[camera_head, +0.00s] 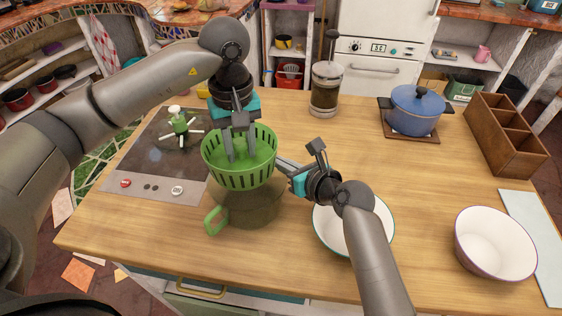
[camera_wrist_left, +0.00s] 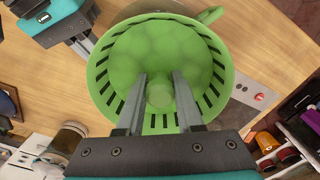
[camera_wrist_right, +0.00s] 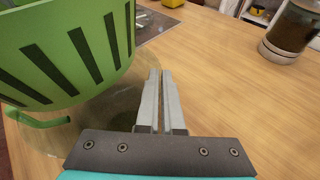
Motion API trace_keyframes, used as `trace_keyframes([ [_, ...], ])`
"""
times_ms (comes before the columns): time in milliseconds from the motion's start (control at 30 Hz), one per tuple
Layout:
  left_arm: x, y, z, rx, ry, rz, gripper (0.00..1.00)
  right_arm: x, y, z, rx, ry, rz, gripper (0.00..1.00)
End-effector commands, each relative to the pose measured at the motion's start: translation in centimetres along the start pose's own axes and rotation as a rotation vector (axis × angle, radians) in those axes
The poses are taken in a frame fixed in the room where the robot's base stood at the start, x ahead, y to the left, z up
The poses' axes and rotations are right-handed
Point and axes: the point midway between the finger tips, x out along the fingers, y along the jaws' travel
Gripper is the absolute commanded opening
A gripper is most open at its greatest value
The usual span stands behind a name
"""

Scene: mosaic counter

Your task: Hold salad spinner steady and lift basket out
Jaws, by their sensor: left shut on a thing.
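The green slotted basket (camera_head: 240,172) is above the clear salad spinner bowl (camera_head: 250,208), which stands on the counter with its green handle (camera_head: 215,221) toward the front left. My left gripper (camera_head: 240,150) reaches down into the basket and is shut on its central green knob (camera_wrist_left: 159,95). The basket looks empty in the left wrist view (camera_wrist_left: 175,50). My right gripper (camera_wrist_right: 160,85) has its fingers almost together at the bowl's right side, beside the basket (camera_wrist_right: 60,50). Whether the clear bowl wall is between them, I cannot tell.
A white bowl (camera_head: 375,239) lies under my right forearm. Another white bowl (camera_head: 496,242) is at the right. A glass press (camera_head: 326,88), blue pot (camera_head: 415,108) and wooden organizer (camera_head: 507,130) stand at the back.

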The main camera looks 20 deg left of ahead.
Motion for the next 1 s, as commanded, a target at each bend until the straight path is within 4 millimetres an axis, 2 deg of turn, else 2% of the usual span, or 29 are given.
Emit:
trace_keyframes([
  [33,0.0,0.0,0.0,0.0,0.0,0.0,0.0,0.1,0.1,-1.3,0.004,0.027,0.004,0.0],
  [133,0.0,0.0,0.0,0.0,0.0,0.0,0.0,0.1,0.1,-1.3,0.004,0.027,0.004,0.0],
  [200,0.0,0.0,0.0,0.0,0.0,0.0,0.0,0.1,0.1,-1.3,0.004,0.027,0.004,0.11],
  [467,0.0,0.0,0.0,0.0,0.0,0.0,0.0,0.1,0.1,-1.0,0.004,0.021,0.004,0.39],
  [800,0.0,0.0,0.0,0.0,0.0,0.0,0.0,-0.1,0.1,-0.6,0.004,0.012,0.003,0.39],
  [1000,0.0,0.0,0.0,0.001,0.0,0.0,0.0,-1.6,0.1,-0.5,0.005,0.009,0.003,0.39],
])
